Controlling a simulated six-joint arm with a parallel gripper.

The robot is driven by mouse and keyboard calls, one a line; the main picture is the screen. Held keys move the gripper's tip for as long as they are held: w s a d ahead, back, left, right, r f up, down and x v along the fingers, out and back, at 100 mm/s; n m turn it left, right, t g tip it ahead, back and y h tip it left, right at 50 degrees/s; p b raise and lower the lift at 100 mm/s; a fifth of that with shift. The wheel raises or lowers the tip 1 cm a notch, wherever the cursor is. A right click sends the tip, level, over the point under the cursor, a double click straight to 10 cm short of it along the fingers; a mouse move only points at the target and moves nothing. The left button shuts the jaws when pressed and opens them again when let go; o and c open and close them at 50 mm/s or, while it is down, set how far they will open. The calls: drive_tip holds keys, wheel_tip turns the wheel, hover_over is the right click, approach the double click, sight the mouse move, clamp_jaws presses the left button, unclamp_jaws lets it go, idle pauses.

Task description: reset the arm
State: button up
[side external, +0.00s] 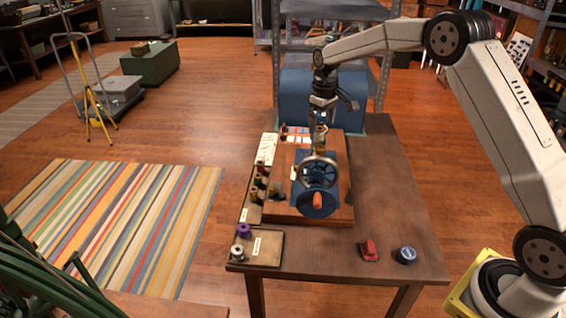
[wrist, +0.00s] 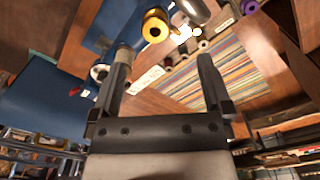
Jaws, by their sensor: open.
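My gripper (side external: 322,108) is above the far part of a wooden-based device in the side external view, pointing down. In the wrist view its two fingers (wrist: 165,60) are spread apart with nothing held between them. The device has a blue hand wheel (side external: 318,202) with an orange-red handle, on a wooden base (side external: 283,214). A gold spool-like part (wrist: 155,27) shows beyond the fingertips in the wrist view. A pale cylinder lies close to the left finger there; whether they touch I cannot tell.
The device stands on a brown table (side external: 385,200). A red object (side external: 369,250) and a blue tin (side external: 405,255) lie at front right. The table's right side is mostly clear.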

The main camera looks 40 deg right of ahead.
drive_tip(key=s+a+f, duration=0.1)
drive_tip(key=s+a, duration=0.2)
drive_tip(key=s, duration=0.6)
drive_tip(key=s+a+f+t, duration=0.1)
drive_tip(key=s+a, duration=0.3)
drive_tip(key=s, duration=0.5)
drive_tip(key=s+a+m+t, duration=0.1)
drive_tip(key=s+a, duration=0.3)
drive_tip(key=s, duration=0.5)
drive_tip(key=shift+s+a+f, duration=0.25)
drive_tip(key=shift+f, duration=0.15)
